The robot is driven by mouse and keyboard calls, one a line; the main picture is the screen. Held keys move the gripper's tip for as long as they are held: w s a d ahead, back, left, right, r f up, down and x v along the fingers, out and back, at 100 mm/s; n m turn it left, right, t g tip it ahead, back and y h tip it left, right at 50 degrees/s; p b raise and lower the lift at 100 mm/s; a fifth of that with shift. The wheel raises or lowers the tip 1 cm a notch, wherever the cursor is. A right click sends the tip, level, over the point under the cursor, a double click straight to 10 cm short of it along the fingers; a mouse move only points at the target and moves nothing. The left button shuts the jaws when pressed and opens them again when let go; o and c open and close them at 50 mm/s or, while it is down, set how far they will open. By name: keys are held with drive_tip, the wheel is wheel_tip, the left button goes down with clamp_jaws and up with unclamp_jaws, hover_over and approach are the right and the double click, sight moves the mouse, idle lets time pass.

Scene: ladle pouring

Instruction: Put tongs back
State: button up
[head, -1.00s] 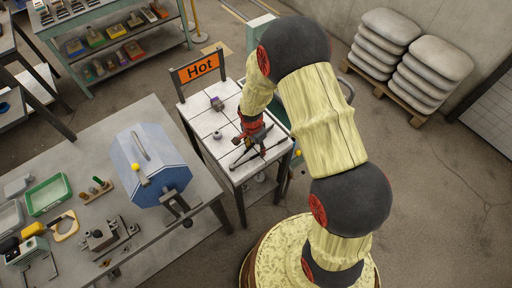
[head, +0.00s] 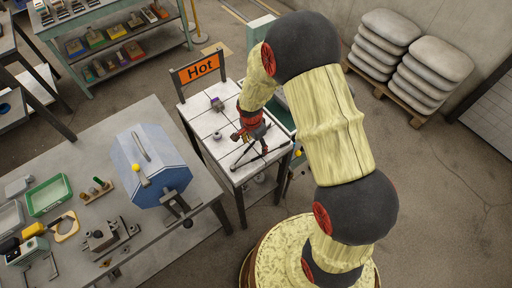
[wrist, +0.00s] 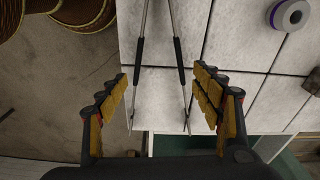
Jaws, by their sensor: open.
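The tongs (wrist: 179,62) are two thin metal arms with black grips. In the wrist view they lie over the white tiled table (wrist: 230,40), handle ends toward me and spread a little apart. My gripper (wrist: 158,88) is open, its yellow-padded fingers on either side of the handles with gaps to both. In the head view my gripper (head: 247,132) is low over the front part of the same table, by the tongs. The far ends of the tongs run out of the wrist view. Contact between fingers and tongs does not show.
An orange "Hot" sign (head: 199,68) stands at the table's back edge. A purple-rimmed ring (wrist: 290,14) lies on the tiles, right of the tongs. A grey workbench (head: 90,165) with a blue drum (head: 152,165) stands to the left. The tiles left of my gripper are mostly clear.

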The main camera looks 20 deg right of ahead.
drive_tip(key=s+r+n+t, duration=0.1)
drive_tip(key=s+r+n, duration=0.2)
drive_tip(key=r, duration=1.1)
drive_tip(key=s+r+n+t, duration=0.15)
drive_tip(key=s+r, duration=0.25)
drive_tip(key=r, duration=0.9)
drive_tip(key=s+r+n+t, duration=0.2)
drive_tip(key=s+r+n, duration=0.6)
drive_tip(key=s+r, duration=0.3)
drive_tip(key=s, duration=0.4)
drive_tip(key=shift+r+n+t+y, duration=0.3)
drive_tip(key=shift+n+t+y, duration=0.05)
drive_tip(key=shift+y, duration=0.05)
drive_tip(key=shift+d+f, duration=0.1)
